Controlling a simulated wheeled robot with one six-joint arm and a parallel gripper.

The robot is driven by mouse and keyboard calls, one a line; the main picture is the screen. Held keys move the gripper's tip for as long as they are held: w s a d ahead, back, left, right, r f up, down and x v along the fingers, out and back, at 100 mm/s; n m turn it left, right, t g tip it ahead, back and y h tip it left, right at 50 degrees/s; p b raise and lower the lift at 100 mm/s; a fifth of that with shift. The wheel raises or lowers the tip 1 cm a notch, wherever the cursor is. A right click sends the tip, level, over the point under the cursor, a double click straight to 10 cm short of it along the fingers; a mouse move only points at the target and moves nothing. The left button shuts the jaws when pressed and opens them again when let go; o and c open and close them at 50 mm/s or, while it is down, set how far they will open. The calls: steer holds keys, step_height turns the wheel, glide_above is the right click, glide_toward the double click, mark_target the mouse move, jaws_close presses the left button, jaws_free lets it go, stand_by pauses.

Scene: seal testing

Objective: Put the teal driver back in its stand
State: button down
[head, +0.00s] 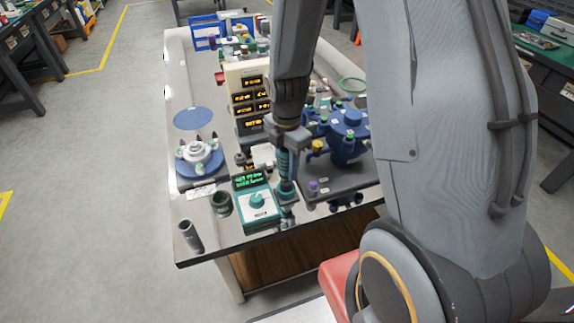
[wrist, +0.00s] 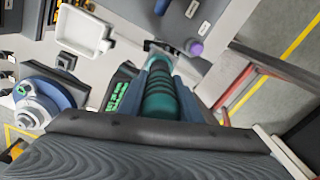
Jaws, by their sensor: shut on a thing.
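The teal driver (head: 284,165) has a ringed grip and hangs upright in my gripper (head: 287,137) near the table's front edge. In the wrist view the driver (wrist: 158,100) lies between the two fingers of my gripper (wrist: 164,75), which are shut on it. Its lower end is just above or in the teal stand (head: 287,193), right of a teal control box (head: 256,204) with a lit green display. I cannot tell whether the tip is inside the stand or in front of it. The stand is largely hidden in the wrist view.
A dark cup (head: 221,203) and a grey cylinder (head: 190,236) stand left of the box. A white fitting on a blue disc (head: 200,157) is farther left. A blue valve body (head: 348,135) on a dark plate and a purple-capped part (head: 313,187) stand close on the right.

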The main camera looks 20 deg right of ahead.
mark_target(287, 154)
steer(key=shift+f, duration=0.1)
steer(key=shift+f, duration=0.15)
steer(key=c, duration=1.2)
jaws_free()
steer(key=shift+r+p, duration=2)
steer(key=shift+r, duration=0.5)
